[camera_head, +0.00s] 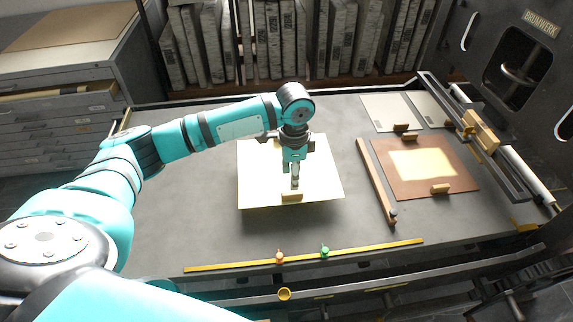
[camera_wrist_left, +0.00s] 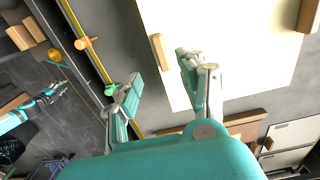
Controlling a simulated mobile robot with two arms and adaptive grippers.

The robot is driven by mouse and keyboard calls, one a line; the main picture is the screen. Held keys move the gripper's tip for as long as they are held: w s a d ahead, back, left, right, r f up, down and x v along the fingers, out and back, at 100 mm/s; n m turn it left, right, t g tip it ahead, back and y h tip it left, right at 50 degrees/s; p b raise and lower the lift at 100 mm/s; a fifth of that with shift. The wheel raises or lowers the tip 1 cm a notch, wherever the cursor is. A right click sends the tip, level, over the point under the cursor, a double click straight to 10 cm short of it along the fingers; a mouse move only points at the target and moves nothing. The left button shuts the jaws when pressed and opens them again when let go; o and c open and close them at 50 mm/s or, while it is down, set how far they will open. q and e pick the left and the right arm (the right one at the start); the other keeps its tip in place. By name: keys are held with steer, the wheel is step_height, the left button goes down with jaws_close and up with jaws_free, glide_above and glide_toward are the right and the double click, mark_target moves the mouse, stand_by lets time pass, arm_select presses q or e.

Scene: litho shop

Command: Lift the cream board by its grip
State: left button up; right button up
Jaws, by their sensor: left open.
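The cream board (camera_head: 262,180) lies over the middle of the grey table, with a shadow under its front edge. Its small wooden grip (camera_head: 291,197) is on the front edge. My left gripper (camera_head: 295,184) points down over the board, just behind the grip in the head view. In the left wrist view, the fingers of my left gripper (camera_wrist_left: 158,68) are apart and empty, with the grip (camera_wrist_left: 157,50) showing between and beyond them on the cream board (camera_wrist_left: 220,40). Contact cannot be told. My right gripper (camera_wrist_left: 54,93) shows small over the floor; its jaws are unclear.
A wooden bar (camera_head: 376,180) and a brown board (camera_head: 460,178) with a pale panel lie right of the cream board. A yellow strip (camera_head: 370,249) with an orange and a green marker (camera_head: 324,251) runs along the front edge. The table left of the board is clear.

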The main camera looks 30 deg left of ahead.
mark_target(292, 193)
arm_select(q)
step_height(292, 193, down, 3)
steer(key=shift+w+r, duration=0.1)
steer(key=shift+f, duration=0.5)
step_height(292, 193, down, 4)
steer(key=shift+a+f+p, duration=0.1)
steer(key=shift+f+p, duration=0.1)
steer(key=shift+p, duration=0.35)
steer(key=shift+f, duration=0.35)
arm_select(e)
steer(key=shift+w+a+r, duration=0.55)
steer(key=shift+w+r, duration=0.1)
steer(key=shift+r, duration=0.05)
arm_select(q)
steer(key=shift+c, duration=0.4)
jaws_close()
arm_select(e)
steer(key=shift+d, duration=0.3)
